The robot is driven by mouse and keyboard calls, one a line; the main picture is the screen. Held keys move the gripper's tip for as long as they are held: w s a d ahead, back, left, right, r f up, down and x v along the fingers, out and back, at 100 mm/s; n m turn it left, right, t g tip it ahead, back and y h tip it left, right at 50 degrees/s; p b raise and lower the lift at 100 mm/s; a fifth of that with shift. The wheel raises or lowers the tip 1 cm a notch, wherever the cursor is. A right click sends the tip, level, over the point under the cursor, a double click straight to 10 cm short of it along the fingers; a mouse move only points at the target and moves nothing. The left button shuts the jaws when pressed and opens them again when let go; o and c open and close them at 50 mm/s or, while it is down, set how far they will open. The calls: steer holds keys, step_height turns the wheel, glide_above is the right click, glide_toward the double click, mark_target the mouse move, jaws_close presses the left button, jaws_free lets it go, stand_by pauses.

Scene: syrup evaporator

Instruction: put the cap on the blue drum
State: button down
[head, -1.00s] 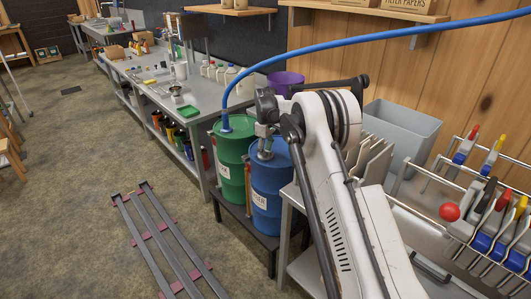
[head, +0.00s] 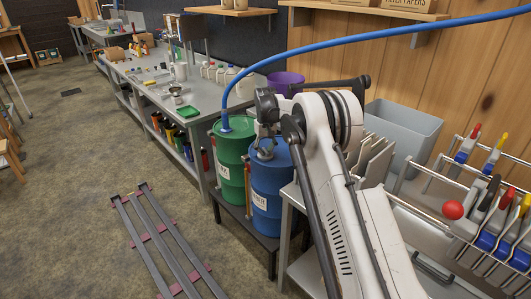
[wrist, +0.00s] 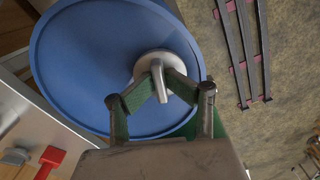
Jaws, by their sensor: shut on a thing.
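The blue drum (head: 266,205) stands upright beside the green drum (head: 232,170), and its round blue top (wrist: 85,65) fills much of the wrist view. My gripper (head: 265,152) is over the blue drum's top. In the wrist view its two fingers (wrist: 160,88) are shut on the cap (wrist: 158,64), a pale grey disc with a raised grip. The cap lies over the drum top, towards its right edge in that view. The opening is not visible, and I cannot tell whether the cap touches the drum.
A blue hose (head: 235,88) rises from the green drum and arches above my arm. A grey bin (head: 400,130) and a rack of coloured-handled tools (head: 490,215) stand at right. A long bench (head: 205,95) runs behind. Metal rails (head: 160,240) lie on the floor at left.

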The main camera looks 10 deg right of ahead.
steer(key=shift+s+f+m, duration=0.15)
steer(key=shift+f+m, duration=0.2)
steer(key=shift+m, duration=0.45)
steer(key=shift+m+b, duration=0.35)
steer(key=shift+m, duration=1.35)
steer(key=c, duration=1.5)
jaws_free()
steer(key=shift+f, duration=0.15)
steer(key=o, duration=1.3)
steer(key=shift+w+r, duration=0.2)
steer(key=shift+r, duration=0.05)
steer(key=shift+r, duration=0.1)
steer(key=shift+r+p, duration=1.8)
steer(key=shift+r, duration=2.15)
